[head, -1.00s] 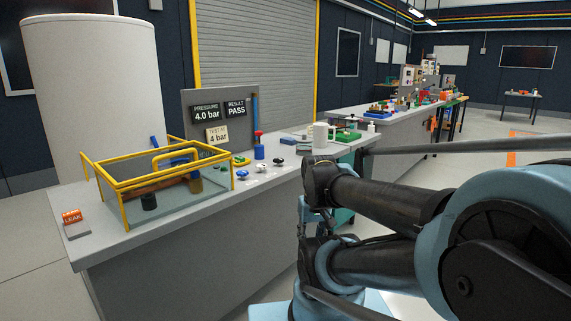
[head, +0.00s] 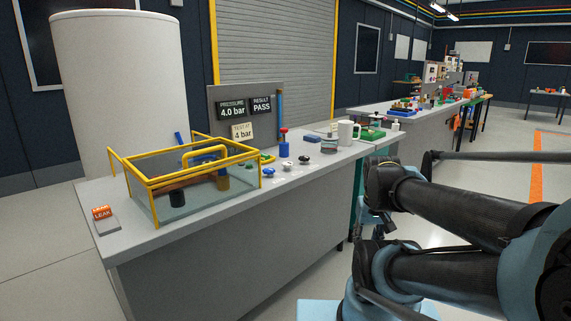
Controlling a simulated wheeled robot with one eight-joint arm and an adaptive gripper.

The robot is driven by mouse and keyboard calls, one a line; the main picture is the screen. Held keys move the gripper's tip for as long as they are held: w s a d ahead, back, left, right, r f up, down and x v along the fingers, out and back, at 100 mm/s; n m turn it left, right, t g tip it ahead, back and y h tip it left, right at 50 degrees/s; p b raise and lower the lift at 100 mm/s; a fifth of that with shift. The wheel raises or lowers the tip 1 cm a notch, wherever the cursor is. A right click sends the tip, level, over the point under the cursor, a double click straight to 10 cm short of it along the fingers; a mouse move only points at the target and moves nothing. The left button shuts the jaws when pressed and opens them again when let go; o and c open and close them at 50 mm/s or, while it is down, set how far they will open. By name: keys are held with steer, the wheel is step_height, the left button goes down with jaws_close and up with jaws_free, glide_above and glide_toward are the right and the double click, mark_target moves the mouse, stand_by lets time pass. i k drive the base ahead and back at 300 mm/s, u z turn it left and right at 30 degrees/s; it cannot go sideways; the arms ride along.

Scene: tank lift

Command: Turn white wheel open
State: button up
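A small white wheel (head: 287,167) sits on the top of the grey bench (head: 215,213), right of the yellow-framed tank. A black wheel (head: 303,160) is just to its right. The white wheel is too small in the picture to tell how far it is turned. My folded arm fills the right side of the head view, well apart from the wheel. The end of my arm cannot be made out, so my gripper does not show.
A glass tank with a yellow frame (head: 209,152) stands on the bench. Behind it, a panel (head: 247,116) reads 4.0 bar and PASS. Floor is clear at lower left.

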mark_target(287, 164)
steer(key=k, duration=0.9)
steer(key=u, duration=0.45)
steer(key=i, duration=1)
steer(key=z, duration=0.05)
